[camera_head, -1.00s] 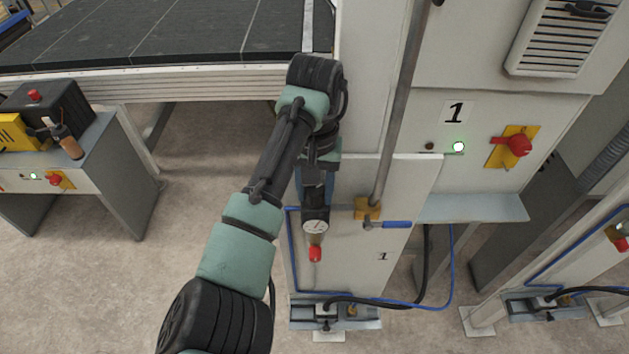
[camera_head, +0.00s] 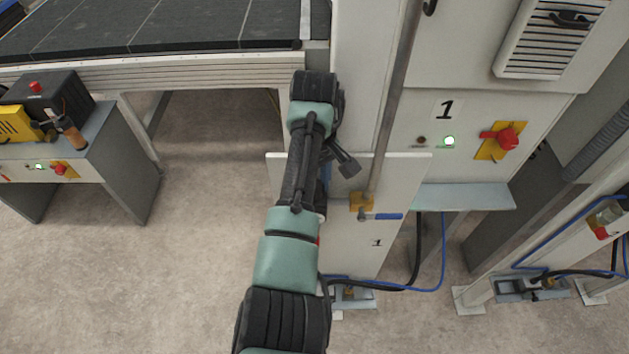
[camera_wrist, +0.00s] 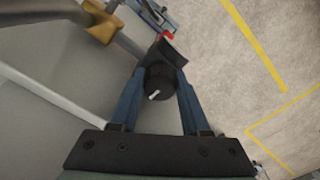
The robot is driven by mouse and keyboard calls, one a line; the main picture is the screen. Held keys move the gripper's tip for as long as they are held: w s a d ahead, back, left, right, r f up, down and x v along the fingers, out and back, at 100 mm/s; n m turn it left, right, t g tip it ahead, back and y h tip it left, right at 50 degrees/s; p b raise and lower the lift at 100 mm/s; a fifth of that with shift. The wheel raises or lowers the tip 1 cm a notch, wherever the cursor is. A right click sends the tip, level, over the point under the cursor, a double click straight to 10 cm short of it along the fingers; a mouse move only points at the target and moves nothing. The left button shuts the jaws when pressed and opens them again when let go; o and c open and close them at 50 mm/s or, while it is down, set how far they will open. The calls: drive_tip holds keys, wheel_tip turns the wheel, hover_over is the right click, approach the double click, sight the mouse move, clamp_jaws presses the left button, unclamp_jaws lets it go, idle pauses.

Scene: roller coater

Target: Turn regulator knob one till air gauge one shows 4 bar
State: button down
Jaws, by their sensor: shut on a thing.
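In the wrist view, my gripper (camera_wrist: 160,78) has its two blue fingers shut on the black regulator knob one (camera_wrist: 158,86), with one finger on each side. A small white mark shows on the knob's end face. Just beyond it is a dark rounded body, perhaps the back of air gauge one, with a red part past it. No dial face or needle shows, so the pressure cannot be read. In the head view, my arm covers the knob and the gauge, and my gripper is mostly hidden behind it.
The panel marked 1 (camera_head: 355,238) bears a yellow-bodied valve with a blue lever (camera_head: 388,216) right of my arm. A vertical pipe (camera_head: 393,120) rises from it. Above are a lit button (camera_head: 449,141) and a red switch (camera_head: 506,139). Open floor lies to the left.

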drive_tip(key=shift+w+r+n, duration=0.1)
drive_tip(key=shift+r+n, duration=0.05)
drive_tip(key=shift+n, duration=0.25)
drive_tip(key=shift+c, duration=1.9)
unclamp_jaws()
drive_tip(key=shift+a, duration=0.1)
